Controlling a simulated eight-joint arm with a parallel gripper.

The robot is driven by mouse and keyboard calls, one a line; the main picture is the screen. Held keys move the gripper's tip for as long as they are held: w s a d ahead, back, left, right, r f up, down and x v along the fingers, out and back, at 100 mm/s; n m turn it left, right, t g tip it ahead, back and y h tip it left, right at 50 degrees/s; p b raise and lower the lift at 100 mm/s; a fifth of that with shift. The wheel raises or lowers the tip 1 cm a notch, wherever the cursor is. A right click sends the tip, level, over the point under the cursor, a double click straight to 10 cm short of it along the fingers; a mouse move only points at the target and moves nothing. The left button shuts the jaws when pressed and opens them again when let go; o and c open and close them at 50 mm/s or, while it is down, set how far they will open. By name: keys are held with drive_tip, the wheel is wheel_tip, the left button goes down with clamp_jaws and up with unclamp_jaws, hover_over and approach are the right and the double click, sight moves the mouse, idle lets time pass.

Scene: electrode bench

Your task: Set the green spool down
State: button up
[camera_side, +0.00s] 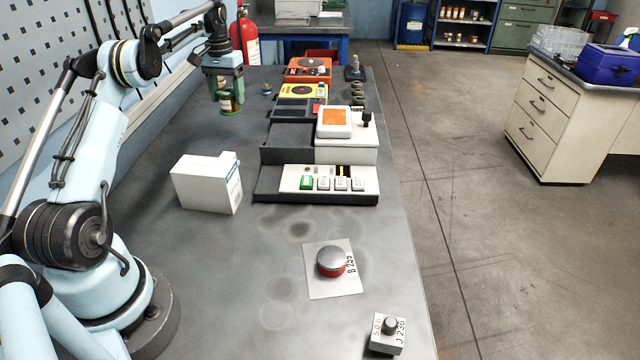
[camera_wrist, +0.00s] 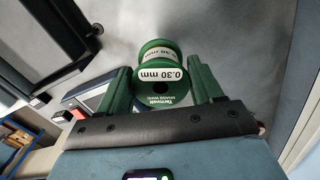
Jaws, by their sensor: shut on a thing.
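The green spool (camera_wrist: 160,68) has a white label reading 0.30 mm and sits between the two green fingers of my gripper (camera_wrist: 163,80) in the wrist view. In the side view my gripper (camera_side: 229,98) points down over the far left part of the bench, with the spool (camera_side: 229,104) at its fingertips. My gripper is shut on the spool. The spool appears held above the grey bench top (camera_side: 215,138); the exact gap beneath it is hard to judge.
A white box (camera_side: 203,183) stands nearer on the bench. Right of my gripper are a yellow unit (camera_side: 303,90), an orange unit (camera_side: 307,69) and a button panel (camera_side: 330,181). A small round item (camera_side: 266,89) lies close by. Bare bench lies between the gripper and the white box.

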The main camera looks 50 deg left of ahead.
sight(231, 115)
drive_tip(key=shift+f, duration=3.3)
drive_tip(key=shift+f, duration=0.6)
drive_tip(key=o, duration=1.6)
